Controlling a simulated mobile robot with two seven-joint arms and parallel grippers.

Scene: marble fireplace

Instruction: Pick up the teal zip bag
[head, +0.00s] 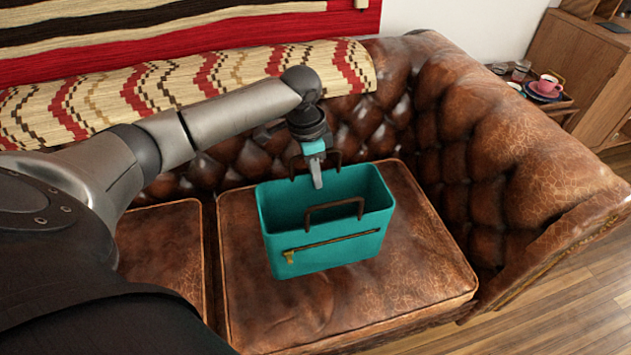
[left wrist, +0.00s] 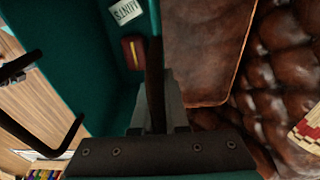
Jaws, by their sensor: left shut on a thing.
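The teal zip bag (head: 322,256) is an open-topped bag with two brown handles and a zip on its front, at the right seat cushion of the sofa. I cannot tell whether it rests on the cushion or hangs just above it. My left gripper (head: 317,172) points down over the bag's far rim and is shut on the far handle (head: 337,157). The left wrist view shows this handle (left wrist: 154,85) running between the fingers, beside the teal wall (left wrist: 75,60). The near handle (head: 334,208) stands free. My right gripper is not in view.
Inside the bag lie a white-labelled packet (left wrist: 126,11) and a small red-brown item (left wrist: 133,51). The brown leather sofa's backrest (head: 385,125) and right armrest (head: 540,165) enclose the bag. A side table with a pink cup (head: 548,84) stands beyond the armrest.

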